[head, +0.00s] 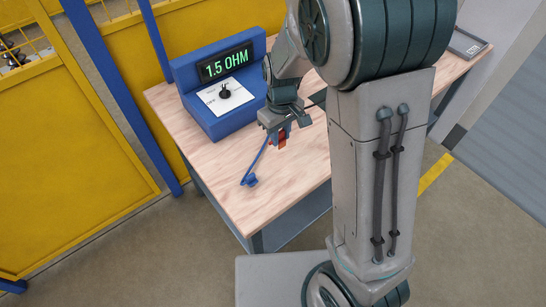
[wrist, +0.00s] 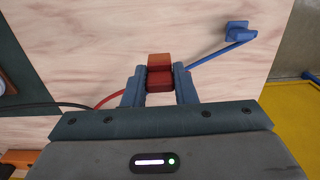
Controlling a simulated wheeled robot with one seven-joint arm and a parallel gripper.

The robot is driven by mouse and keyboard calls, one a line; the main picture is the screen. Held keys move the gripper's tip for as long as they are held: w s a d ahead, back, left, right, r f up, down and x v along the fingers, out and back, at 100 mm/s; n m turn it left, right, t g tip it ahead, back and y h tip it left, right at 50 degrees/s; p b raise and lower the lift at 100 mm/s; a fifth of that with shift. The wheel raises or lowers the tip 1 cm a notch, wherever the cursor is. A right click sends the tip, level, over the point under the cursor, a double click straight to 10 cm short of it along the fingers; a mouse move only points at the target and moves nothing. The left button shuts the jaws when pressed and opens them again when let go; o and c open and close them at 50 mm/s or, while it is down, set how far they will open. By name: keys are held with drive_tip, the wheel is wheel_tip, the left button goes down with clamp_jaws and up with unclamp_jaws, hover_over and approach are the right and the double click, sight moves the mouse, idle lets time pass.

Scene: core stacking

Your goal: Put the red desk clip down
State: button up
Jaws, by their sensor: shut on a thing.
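The red desk clip (wrist: 159,80) is between the two fingers of my gripper (wrist: 159,92) in the wrist view, and the fingers are shut on it. In the head view the red clip (head: 279,139) shows just below my gripper (head: 276,134), over the wooden table (head: 235,195). A red cable (wrist: 110,98) runs by the left finger in the wrist view. I cannot tell whether the clip touches the table top.
A blue clip (head: 249,180) with a blue rod or cable lies near the table's front left edge. It also shows in the wrist view (wrist: 237,31). A blue meter (head: 222,82) reading 1.5 OHM stands at the back left. Bare wood lies right of the blue clip.

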drive_tip(key=s+a+f, duration=0.1)
drive_tip(key=s, duration=0.1)
drive_tip(key=s+a+f, duration=0.1)
drive_tip(key=f, duration=0.1)
drive_tip(key=shift+s+a, duration=0.35)
drive_tip(key=shift+s, duration=0.05)
drive_tip(key=shift+f, duration=2)
drive_tip(key=shift+f, duration=0.2)
drive_tip(key=o, duration=1)
drive_tip(key=shift+r, duration=0.1)
